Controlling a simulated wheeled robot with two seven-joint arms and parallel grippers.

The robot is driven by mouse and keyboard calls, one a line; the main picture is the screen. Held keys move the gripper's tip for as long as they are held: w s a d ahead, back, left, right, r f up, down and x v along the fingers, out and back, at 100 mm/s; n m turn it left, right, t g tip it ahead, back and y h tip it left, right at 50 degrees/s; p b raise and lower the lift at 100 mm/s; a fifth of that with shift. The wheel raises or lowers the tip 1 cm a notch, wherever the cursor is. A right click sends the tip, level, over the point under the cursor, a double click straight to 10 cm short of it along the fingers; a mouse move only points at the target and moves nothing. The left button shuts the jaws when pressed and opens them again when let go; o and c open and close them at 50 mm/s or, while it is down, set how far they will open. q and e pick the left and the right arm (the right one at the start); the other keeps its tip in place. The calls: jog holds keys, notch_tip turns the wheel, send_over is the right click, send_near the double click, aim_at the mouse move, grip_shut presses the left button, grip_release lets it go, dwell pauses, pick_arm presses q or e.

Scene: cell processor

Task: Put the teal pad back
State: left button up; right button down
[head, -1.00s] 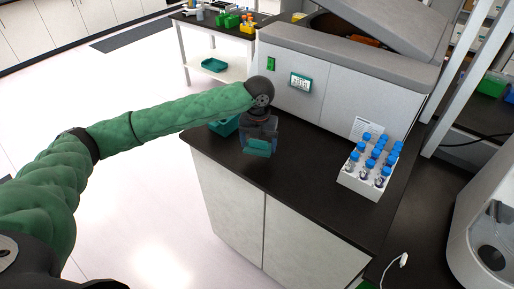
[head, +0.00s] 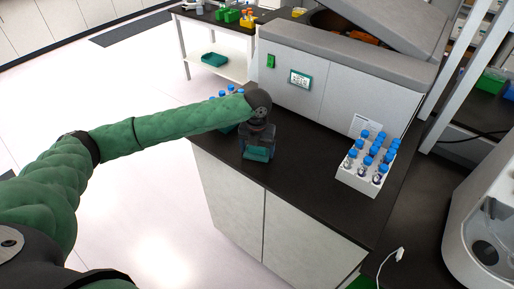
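The teal pad (head: 257,154) shows at the fingertips of my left gripper (head: 257,147), over the left part of the black counter. The gripper points down and its dark fingers are beside and above the pad. The gripper partly covers the pad. I cannot tell whether the fingers grip it, or whether it touches the counter. My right gripper is not in view.
A white rack (head: 356,180) of blue-capped tubes stands on the black counter (head: 310,172) to the right. More blue caps (head: 230,89) show behind my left forearm. A grey machine (head: 345,95) with a raised lid stands behind. The counter between pad and rack is clear.

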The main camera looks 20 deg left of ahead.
pick_arm(q)
jog(key=o, duration=0.3)
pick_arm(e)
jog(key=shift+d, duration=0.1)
pick_arm(q)
jog(key=shift+r, duration=0.1)
jog(key=shift+r, duration=0.15)
jog(key=shift+r+b, duration=2.2)
jog(key=shift+r, duration=3.75)
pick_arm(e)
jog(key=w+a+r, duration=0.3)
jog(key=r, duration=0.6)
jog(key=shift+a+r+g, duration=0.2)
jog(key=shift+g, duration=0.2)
